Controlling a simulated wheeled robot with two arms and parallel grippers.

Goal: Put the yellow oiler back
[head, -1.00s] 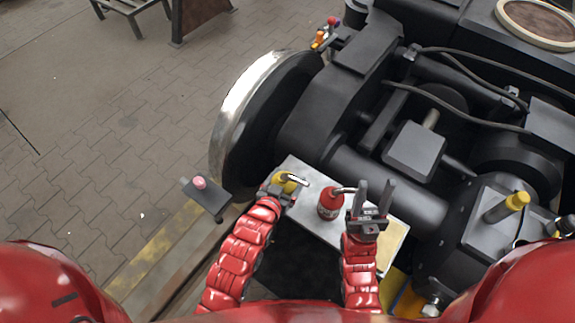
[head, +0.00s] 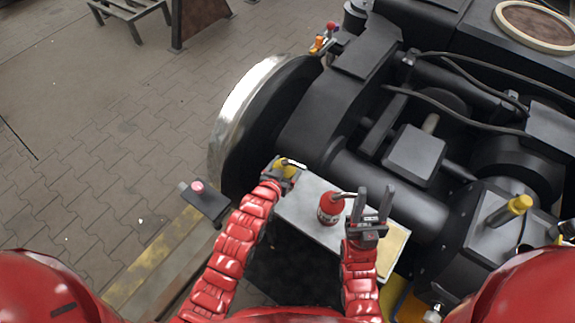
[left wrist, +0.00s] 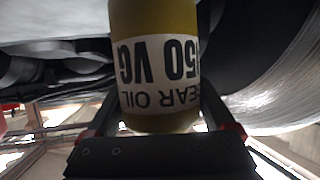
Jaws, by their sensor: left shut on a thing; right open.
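The yellow oiler (head: 288,164) is in my left gripper (head: 281,172), at the far left corner of the grey tray (head: 308,185) in the head view. In the left wrist view the oiler (left wrist: 158,60) fills the middle, with a white label with black print, between the two fingers. The left gripper is shut on it. A red oiler (head: 329,209) stands on the tray to the right. My right gripper (head: 373,205) is open and empty, its fingers pointing up, just right of the red oiler. The underside of the yellow oiler is hidden in the head view.
The black bogie (head: 350,140) with a shiny wheel (head: 235,105) stands behind the tray. A dark plate with a pink knob (head: 198,187) is left of my left arm. Open paving (head: 100,150) lies to the left.

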